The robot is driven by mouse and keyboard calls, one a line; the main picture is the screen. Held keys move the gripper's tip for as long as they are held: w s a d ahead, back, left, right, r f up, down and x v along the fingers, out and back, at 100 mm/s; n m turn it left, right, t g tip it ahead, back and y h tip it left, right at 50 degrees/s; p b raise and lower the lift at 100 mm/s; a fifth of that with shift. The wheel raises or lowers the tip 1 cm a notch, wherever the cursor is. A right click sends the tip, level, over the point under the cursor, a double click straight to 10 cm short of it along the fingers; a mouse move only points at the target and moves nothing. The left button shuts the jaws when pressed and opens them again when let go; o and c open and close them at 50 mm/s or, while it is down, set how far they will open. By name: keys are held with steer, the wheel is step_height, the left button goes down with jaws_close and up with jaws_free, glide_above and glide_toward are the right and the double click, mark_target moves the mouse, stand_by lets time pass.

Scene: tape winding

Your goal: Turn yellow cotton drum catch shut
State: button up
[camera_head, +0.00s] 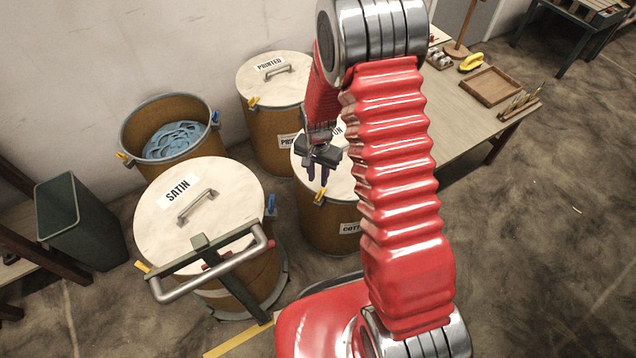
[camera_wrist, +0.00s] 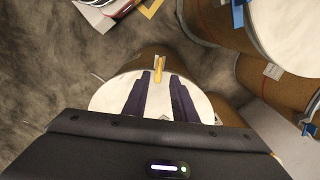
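The cotton drum (camera_head: 328,226) is a brown drum with a pale lid, partly hidden behind my arm. Its yellow catch (camera_head: 320,196) is on the rim at the near side. In the wrist view the yellow catch (camera_wrist: 159,69) stands at the drum's edge, between and slightly beyond my two dark fingertips. My gripper (camera_head: 318,177) points down over the near part of the lid, just above the catch. In the wrist view the gripper (camera_wrist: 160,76) is open, with a gap between its fingers and nothing clearly held. I cannot tell whether a finger touches the catch.
The satin drum (camera_head: 160,229) with its handled lid stands left, the printed drum (camera_head: 258,92) behind. An open drum (camera_head: 140,178) holds blue cloth. A green bin (camera_head: 78,223) is far left. A table (camera_head: 455,126) with a wooden tray (camera_head: 490,87) is right. Floor is free at right.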

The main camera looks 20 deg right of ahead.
steer(key=shift+r, duration=2.35)
steer(key=s+r+n+t, duration=0.2)
steer(key=s+r, duration=0.5)
steer(key=r, duration=0.4)
steer(key=s+r+n+t, duration=0.1)
steer(key=s+r+n, duration=0.2)
steer(key=s+r, duration=0.5)
steer(key=s+r+n+t, duration=0.2)
steer(key=s+r, duration=0.6)
steer(key=r, duration=0.5)
steer(key=shift+a+r+n+t, duration=0.3)
steer(key=shift+a+r+n, duration=0.1)
steer(key=shift+n, duration=0.4)
